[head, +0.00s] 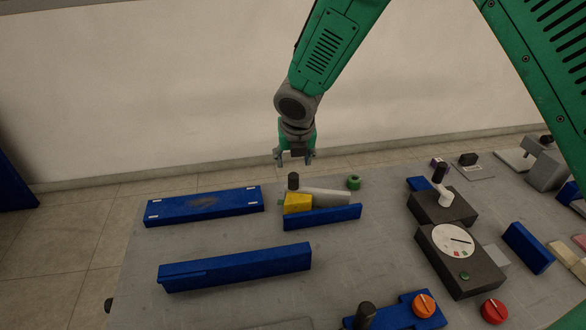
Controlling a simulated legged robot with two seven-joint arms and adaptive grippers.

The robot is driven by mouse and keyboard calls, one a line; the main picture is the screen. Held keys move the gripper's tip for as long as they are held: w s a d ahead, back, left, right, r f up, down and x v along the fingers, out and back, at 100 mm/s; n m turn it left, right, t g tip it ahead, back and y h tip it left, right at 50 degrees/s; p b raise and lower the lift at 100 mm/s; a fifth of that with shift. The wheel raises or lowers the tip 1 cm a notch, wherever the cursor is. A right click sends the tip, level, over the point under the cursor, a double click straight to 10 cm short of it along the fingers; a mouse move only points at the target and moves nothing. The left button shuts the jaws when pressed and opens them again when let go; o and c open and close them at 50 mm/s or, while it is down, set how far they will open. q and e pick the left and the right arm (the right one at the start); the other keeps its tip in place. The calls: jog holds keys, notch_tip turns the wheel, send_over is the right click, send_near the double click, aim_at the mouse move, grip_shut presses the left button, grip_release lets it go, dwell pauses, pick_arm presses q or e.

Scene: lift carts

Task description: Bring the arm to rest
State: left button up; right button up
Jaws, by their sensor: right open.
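My right gripper (295,160) hangs near the middle of the head view, at the end of the green arm that comes in from the upper right. It points down, open, with nothing between its fingers. In the picture it shows just above the far edge of the grey table (230,230), over a black knob (293,181). It looks apart from the things below it. My left gripper is not in view.
On the table are a yellow block (297,204), a grey cylinder (327,197), blue bars (235,268), a blue plate (204,205), and a dark dial box (460,260). An orange knob (424,305) and a red knob (494,311) stand in front. A pale wall (150,90) rises behind.

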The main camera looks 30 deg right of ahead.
jog(key=shift+s+a+r, duration=0.1)
jog(key=shift+s+r, duration=0.05)
jog(key=shift+r, duration=0.3)
